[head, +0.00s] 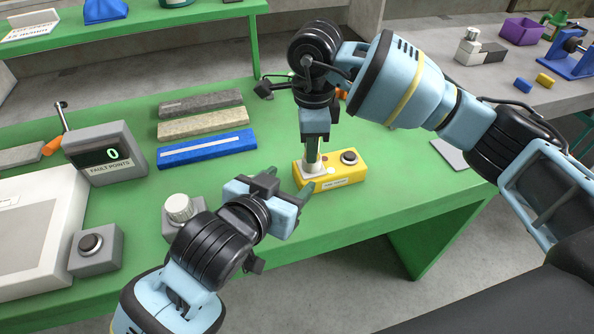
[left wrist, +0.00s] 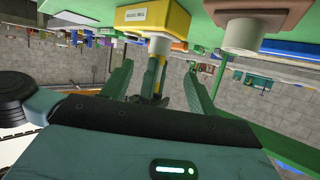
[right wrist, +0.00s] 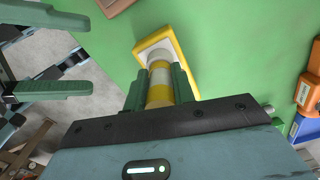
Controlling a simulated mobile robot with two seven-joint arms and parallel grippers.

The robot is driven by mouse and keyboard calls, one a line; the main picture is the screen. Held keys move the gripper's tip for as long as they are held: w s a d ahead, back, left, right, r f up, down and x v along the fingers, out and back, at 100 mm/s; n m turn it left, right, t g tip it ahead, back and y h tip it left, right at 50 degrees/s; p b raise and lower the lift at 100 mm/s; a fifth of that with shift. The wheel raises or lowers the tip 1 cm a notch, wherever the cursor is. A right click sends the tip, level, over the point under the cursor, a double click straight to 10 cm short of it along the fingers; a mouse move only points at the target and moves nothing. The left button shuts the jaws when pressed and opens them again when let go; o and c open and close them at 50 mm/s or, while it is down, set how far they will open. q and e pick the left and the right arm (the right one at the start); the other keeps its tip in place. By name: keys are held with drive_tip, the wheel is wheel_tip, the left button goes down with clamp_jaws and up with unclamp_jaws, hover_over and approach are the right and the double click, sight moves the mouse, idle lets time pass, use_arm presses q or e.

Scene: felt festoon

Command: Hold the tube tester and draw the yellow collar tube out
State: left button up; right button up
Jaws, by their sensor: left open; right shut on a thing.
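The tube tester (head: 345,168) is a yellow box with a black button and a white label, on the green table. My right gripper (head: 312,152) is shut on the yellow collar tube, above the tester's left end. In the right wrist view the tube (right wrist: 160,84) shows yellow and pale bands between the fingers. Its lower end meets the white socket; how deep it sits is hidden. My left gripper (head: 287,187) is open and empty, just left of and in front of the tester. The left wrist view shows the tester (left wrist: 178,20) beyond its fingers, not between them.
A grey knob unit (head: 181,212) stands close to my left gripper. Blue (head: 205,149), tan and grey bars lie behind. A FAULT POINTS display (head: 105,152) stands at left. The green table (head: 400,180) is mostly clear right of the tester.

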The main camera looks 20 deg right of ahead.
sight(308, 166)
use_arm(q)
drive_tip(key=x, duration=1.1)
drive_tip(key=shift+w+d, duration=0.15)
drive_tip(key=c, duration=1.2)
drive_tip(key=shift+o, duration=0.2)
drive_tip(key=shift+f, duration=0.15)
